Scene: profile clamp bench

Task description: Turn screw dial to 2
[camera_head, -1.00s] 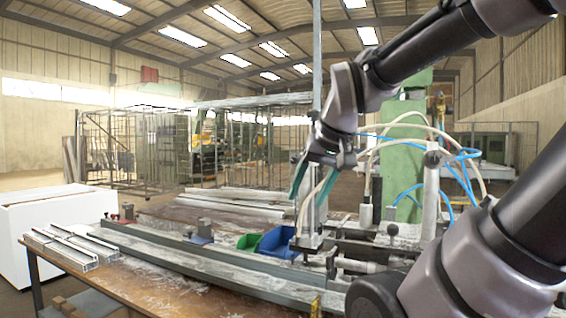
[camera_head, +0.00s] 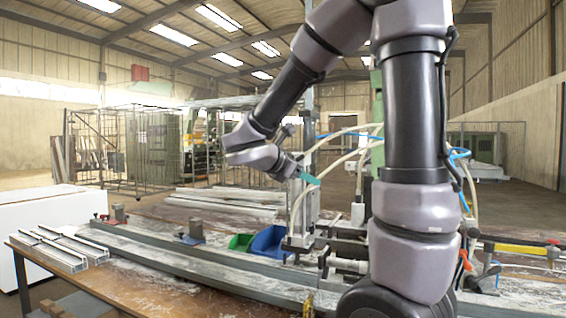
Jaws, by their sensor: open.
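My gripper (camera_head: 309,178) is open and empty, with its teal fingertips pointing right. It is in the air in front of the upright of the clamp fixture (camera_head: 298,242), above the bench. I cannot tell from this view how far it is from the fixture. No screw dial or its numbers can be made out. A small clamp with a vertical screw (camera_head: 324,262) stands at the fixture's lower front. My arm covers much of the fixture's right side.
A long metal profile (camera_head: 190,262) lies along the wooden bench (camera_head: 150,288). A blue bin (camera_head: 268,242) and a green bin (camera_head: 240,242) stand behind it. Short profiles (camera_head: 55,250) lie at the left. Pale hoses (camera_head: 345,158) loop beside my gripper.

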